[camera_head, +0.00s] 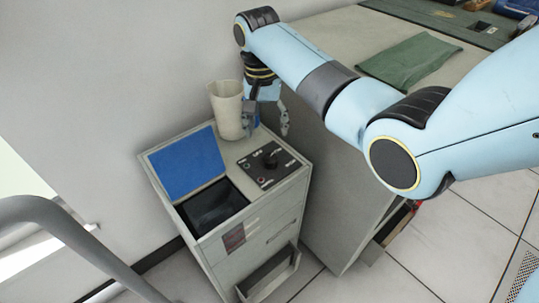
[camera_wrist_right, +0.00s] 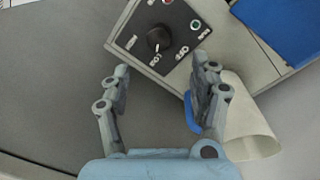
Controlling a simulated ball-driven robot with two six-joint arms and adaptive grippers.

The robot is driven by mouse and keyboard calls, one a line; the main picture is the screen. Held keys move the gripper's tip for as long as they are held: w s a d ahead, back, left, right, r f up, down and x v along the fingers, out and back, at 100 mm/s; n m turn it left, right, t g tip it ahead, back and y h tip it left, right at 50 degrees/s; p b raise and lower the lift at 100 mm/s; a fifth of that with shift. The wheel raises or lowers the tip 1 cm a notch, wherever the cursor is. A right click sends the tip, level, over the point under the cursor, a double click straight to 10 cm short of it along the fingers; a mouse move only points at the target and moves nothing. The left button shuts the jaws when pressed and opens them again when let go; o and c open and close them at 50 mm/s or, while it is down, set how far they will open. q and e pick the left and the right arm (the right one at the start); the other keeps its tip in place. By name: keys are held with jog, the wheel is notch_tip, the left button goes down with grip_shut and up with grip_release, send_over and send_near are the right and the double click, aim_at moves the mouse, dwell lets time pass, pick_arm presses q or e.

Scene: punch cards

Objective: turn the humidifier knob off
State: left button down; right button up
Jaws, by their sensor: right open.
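The black knob (camera_head: 270,160) stands on a dark control panel (camera_head: 283,174) with pale lettering, on top of a small light grey cabinet (camera_head: 265,225). In the right wrist view the knob (camera_wrist_right: 158,38) lies just beyond the fingertips, roughly in line with the gap between them. My right gripper (camera_head: 267,131) is open and empty, behind and above the panel, apart from the knob, with its fingers pointing down. It also shows in the right wrist view (camera_wrist_right: 161,66). My left gripper is out of view.
A cream cup (camera_head: 228,108) stands by the right gripper at the cabinet's back. A blue lid (camera_head: 187,162) lies beside a dark opening (camera_head: 213,208). A larger cabinet with a green cloth (camera_head: 408,60) stands right. A grey bar (camera_head: 75,232) curves through the lower left.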

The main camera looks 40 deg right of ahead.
aim_at(270, 158)
jog(key=f+b, duration=0.1)
jog(key=f, duration=0.6)
jog(key=f+b, duration=0.1)
jog(key=f, duration=0.2)
jog(key=shift+s+d+f+b, duration=0.15)
jog(key=shift+s+d+b, duration=0.1)
jog(key=shift+s+b, duration=0.05)
jog(key=c, duration=1.2)
jog(key=shift+o, duration=0.2)
